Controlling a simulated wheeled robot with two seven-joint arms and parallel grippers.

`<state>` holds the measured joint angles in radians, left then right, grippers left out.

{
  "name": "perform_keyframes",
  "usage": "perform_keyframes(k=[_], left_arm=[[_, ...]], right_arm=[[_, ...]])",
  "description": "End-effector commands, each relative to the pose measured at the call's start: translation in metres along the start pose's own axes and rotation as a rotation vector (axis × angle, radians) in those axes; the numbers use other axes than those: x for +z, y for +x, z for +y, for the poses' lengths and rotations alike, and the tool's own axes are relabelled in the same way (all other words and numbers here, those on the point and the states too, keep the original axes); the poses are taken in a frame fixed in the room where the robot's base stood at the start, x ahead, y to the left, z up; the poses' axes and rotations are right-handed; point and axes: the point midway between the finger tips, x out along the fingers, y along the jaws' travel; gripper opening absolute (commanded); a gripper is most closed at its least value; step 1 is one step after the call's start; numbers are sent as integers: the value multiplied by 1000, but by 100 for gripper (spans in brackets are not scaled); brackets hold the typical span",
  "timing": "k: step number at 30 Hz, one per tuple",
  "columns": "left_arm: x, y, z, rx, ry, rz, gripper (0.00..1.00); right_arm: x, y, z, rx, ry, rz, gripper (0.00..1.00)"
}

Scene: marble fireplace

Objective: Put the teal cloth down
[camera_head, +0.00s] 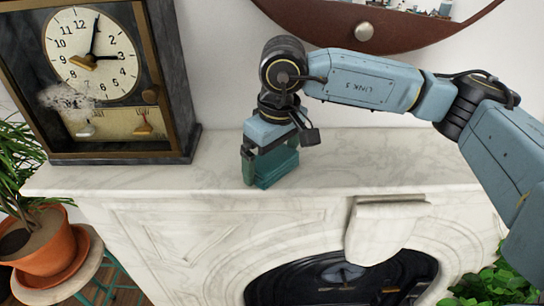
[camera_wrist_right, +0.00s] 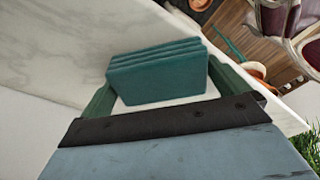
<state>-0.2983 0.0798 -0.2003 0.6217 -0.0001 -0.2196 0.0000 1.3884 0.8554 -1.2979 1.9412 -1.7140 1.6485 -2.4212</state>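The teal cloth (camera_head: 277,166) is a thick folded pad at the front part of the white marble mantel (camera_head: 345,166). Its lower edge appears to be at the mantel top; whether it bears on it I cannot tell for sure. My right gripper (camera_head: 268,160) points down over it, with a finger on each side. In the right wrist view the folded layers of the cloth (camera_wrist_right: 158,75) fill the space between the two green fingers (camera_wrist_right: 160,95), which appear to touch its ends. The far finger is mostly hidden in the head view. My left gripper is not in view.
A dark-framed clock (camera_head: 95,80) stands on the mantel at left, with a grey smudge (camera_head: 66,98) on its front. A round mirror (camera_head: 390,25) hangs behind my right arm. A potted plant (camera_head: 45,245) stands at lower left. The mantel right of the cloth is clear.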

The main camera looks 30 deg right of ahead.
Motion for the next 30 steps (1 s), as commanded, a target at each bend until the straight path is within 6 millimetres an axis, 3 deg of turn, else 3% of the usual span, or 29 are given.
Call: perform_keyframes(k=[11, 24, 30], left_arm=[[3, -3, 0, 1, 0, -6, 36], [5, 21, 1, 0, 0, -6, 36], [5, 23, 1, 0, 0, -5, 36]], right_arm=[[-2, -9, 0, 0, 0, 4, 100], [-1, -98, 0, 0, -1, 4, 100], [-1, -120, 0, 1, -1, 2, 100]])
